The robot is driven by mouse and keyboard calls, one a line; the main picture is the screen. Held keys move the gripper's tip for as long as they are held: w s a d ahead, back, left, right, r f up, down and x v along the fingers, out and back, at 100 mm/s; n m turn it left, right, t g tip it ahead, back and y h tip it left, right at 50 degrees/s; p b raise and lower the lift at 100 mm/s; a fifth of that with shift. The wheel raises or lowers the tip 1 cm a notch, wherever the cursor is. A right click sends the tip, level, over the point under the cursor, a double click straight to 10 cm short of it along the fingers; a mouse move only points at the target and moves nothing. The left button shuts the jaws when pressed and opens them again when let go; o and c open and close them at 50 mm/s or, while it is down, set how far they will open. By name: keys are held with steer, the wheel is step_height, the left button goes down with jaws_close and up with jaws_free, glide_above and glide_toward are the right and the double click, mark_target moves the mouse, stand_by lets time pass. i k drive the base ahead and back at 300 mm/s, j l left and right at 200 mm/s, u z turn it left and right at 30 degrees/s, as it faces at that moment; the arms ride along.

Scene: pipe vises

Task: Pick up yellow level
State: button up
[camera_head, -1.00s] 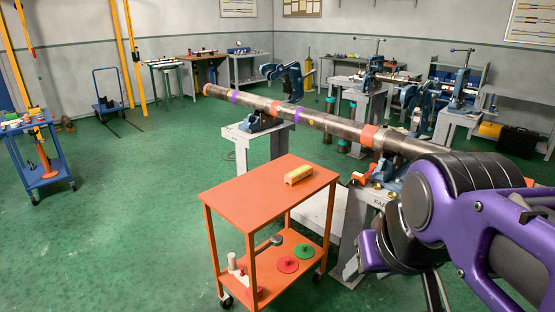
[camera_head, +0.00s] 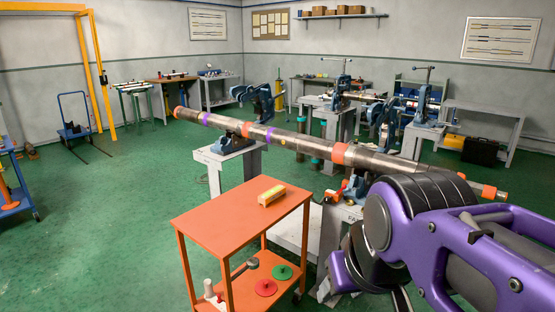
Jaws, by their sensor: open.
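My purple and black arm fills the lower right of the view, to the right of the cart and apart from the yellow block. My gripper's fingertips are not in view.
A long pipe (camera_head: 300,143) rests on vise stands behind the cart, running close to my arm. The cart's lower shelf holds a green disc (camera_head: 282,272), a red disc (camera_head: 266,288) and a hammer-like tool. Green floor at left is mostly clear.

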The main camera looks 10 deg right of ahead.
mark_target(269, 195)
steer(key=i+l+u, duration=0.1)
steer(key=i+l, duration=1.6)
steer(key=k+l+u, duration=0.2)
steer(key=l, duration=0.15)
steer(key=l+u, duration=0.25)
steer(key=i+z, duration=0.45)
steer(key=i, duration=0.15)
